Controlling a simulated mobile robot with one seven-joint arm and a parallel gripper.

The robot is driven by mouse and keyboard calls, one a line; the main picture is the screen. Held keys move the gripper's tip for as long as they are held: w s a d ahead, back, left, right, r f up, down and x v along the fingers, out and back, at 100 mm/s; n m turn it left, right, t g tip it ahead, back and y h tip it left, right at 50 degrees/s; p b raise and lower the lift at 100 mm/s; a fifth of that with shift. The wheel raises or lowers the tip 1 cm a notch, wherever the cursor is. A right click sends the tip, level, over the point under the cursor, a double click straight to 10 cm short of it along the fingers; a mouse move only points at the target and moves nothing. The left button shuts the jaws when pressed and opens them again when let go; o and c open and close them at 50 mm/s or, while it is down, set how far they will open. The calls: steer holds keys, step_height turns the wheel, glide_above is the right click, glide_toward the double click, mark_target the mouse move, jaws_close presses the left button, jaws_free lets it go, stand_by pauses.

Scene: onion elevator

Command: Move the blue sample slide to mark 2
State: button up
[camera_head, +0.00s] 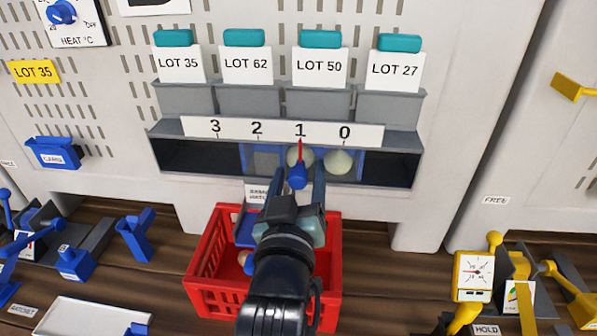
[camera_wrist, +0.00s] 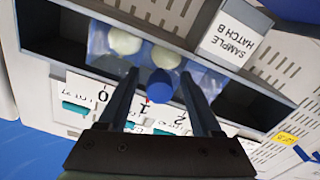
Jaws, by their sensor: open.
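The blue sample slide (camera_head: 262,160) sits in a grey slot under a white scale (camera_head: 365,133) marked 3, 2, 1, 0 from left to right. It has a blue knob (camera_head: 298,177), also in the wrist view (camera_wrist: 161,84), and its red pointer (camera_head: 300,150) stands at mark 1. Mark 2 (camera_head: 257,128) is left of the pointer. Two pale onions (camera_head: 340,161) show at the slide. My gripper (camera_head: 296,181) is open, with one finger on each side of the knob; in the wrist view, gaps show between the fingers (camera_wrist: 159,76) and the knob.
A red crate (camera_head: 205,255) stands below the slot, under my arm. Several lot bins with teal-topped cards (camera_head: 320,66) are above the scale. Blue devices (camera_head: 135,235) are at left and a yellow gauge (camera_head: 473,275) at right. A sample hatch label (camera_wrist: 232,35) is near the slot.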

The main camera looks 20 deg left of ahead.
jaws_close()
stand_by(0.3)
stand_by(1.1)
